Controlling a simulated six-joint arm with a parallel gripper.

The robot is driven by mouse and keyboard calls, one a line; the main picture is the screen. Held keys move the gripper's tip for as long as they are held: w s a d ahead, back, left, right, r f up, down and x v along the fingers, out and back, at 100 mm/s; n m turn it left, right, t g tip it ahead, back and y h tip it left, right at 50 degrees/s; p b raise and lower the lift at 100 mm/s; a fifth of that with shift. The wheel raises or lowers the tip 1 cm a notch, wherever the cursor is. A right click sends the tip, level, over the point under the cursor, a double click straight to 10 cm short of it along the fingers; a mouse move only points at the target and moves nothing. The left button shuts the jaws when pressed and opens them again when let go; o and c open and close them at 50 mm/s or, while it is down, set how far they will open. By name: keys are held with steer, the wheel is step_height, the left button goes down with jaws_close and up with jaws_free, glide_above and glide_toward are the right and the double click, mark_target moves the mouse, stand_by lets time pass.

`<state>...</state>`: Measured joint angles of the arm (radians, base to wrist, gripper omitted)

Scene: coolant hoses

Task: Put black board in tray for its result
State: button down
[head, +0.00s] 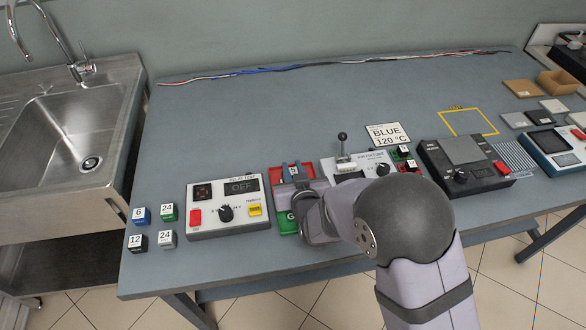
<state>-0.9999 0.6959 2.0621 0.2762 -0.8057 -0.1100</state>
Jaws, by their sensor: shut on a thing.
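My gripper (292,169) is over the red tray (307,168), with its two blue-grey fingers pointing away from me. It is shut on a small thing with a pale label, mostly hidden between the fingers. I cannot tell its colour, or whether it touches the tray. A green tray (287,223) lies nearer, partly covered by my wrist. A black block marked 12 (137,242) stands on the table at the left front.
Blue (141,215), green (168,211) and white (167,239) blocks stand near the black one. A tester (228,206) with an OFF display is left of the trays. Another panel (352,165) is to the right.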

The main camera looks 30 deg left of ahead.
steer(key=shift+f+b, duration=0.55)
steer(key=shift+f, duration=0.1)
steer(key=c, duration=1.5)
jaws_free()
steer(key=shift+c, duration=0.2)
steer(key=shift+s+d+r, duration=0.1)
